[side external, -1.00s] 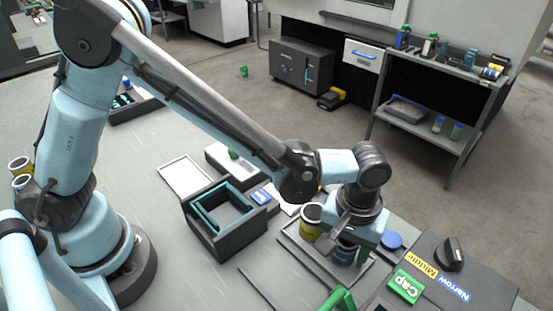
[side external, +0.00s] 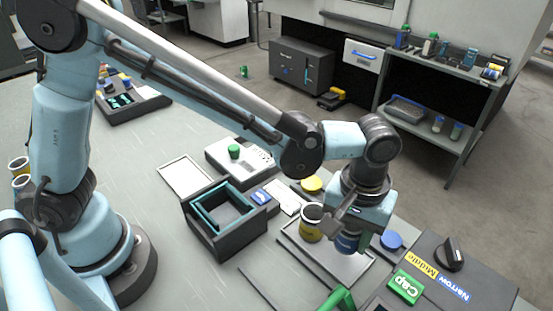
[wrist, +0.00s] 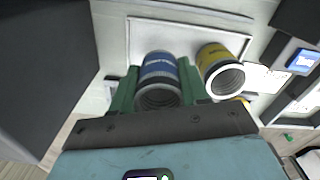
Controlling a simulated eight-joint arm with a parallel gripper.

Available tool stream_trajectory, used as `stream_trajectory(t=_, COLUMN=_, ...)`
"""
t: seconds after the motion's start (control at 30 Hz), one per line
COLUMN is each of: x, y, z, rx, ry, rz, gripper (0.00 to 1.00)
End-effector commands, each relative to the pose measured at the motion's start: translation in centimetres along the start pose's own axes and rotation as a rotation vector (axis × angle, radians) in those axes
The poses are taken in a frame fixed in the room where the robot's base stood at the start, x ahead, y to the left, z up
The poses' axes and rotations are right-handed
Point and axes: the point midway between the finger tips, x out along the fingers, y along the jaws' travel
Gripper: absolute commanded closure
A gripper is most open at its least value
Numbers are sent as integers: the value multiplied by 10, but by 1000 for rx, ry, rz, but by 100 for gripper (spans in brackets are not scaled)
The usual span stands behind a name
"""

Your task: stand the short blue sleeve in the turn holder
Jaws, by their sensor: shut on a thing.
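The short blue sleeve (wrist: 158,68) is between the green fingers of my gripper (wrist: 157,82) in the wrist view, its open ribbed end facing the camera. My gripper is shut on it. In the side view the sleeve (side external: 346,243) shows under my gripper (side external: 352,228), above the right part of a shallow grey tray (side external: 325,268). Its lower end is partly hidden, and the gap to the tray is hard to judge. A yellow sleeve (side external: 311,226) stands close to its left on the same tray; it also shows in the wrist view (wrist: 221,72). I cannot tell which thing is the turn holder.
A dark open box with a teal rim (side external: 222,222) stands left of the tray. A dark panel with a knob (side external: 449,254) and Middle, Narrow and Cap labels is at right. A blue lid (side external: 391,240) and yellow lid (side external: 312,184) lie nearby. Bare bench lies at the front left.

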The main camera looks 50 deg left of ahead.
Motion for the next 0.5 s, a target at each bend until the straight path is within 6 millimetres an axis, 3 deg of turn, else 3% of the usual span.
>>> stream_trajectory(t=0.2, x=-38, y=0, z=0, rx=0, ry=0, rz=0, gripper=95)
stream_trajectory(t=0.37, x=-54, y=-1, z=0, rx=0, ry=0, rz=0, gripper=95)
stream_trajectory(t=0.5, x=-65, y=-14, z=-2, rx=7, ry=0, rz=0, gripper=95)
